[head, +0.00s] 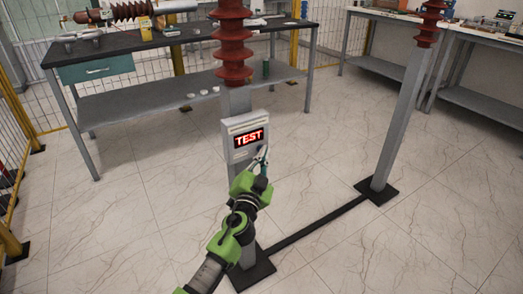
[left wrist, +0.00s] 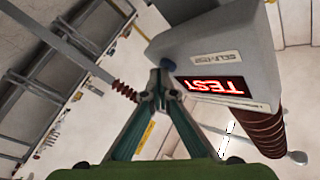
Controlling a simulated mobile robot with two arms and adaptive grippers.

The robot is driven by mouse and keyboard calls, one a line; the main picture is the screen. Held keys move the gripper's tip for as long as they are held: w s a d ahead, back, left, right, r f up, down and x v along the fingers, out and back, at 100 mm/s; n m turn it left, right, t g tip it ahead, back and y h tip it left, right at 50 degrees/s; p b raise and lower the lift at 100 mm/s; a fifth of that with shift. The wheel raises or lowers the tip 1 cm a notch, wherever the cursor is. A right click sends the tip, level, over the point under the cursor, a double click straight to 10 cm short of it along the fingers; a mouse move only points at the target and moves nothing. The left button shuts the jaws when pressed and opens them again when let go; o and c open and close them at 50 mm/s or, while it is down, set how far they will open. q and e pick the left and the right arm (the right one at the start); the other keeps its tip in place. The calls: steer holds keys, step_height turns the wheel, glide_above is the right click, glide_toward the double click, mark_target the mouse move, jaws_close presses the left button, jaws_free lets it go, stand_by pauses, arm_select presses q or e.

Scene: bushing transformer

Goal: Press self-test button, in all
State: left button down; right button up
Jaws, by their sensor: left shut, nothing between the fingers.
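A light grey box (head: 236,155) is mounted on the grey post in the middle of the head view. Its red-lit display (head: 249,137) reads "TEST". In the left wrist view the box (left wrist: 220,45) appears upside down, with its display (left wrist: 210,85) lit. My left gripper (head: 263,154) is shut and empty, in front of that corner. Its closed fingertips (left wrist: 160,78) are at the button; I cannot tell whether they touch it. My right gripper is not in view.
A red-brown ribbed insulator (head: 232,45) tops the post, and a second post (head: 402,120) stands right. A dark floor bar (head: 320,222) joins their bases. A workbench (head: 130,50) stands behind, another table (head: 470,32) at the back right. Yellow fencing (head: 10,120) is left.

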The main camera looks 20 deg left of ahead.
arm_select(q)
steer(key=shift+s+d, duration=0.55)
steer(key=shift+d, duration=0.1)
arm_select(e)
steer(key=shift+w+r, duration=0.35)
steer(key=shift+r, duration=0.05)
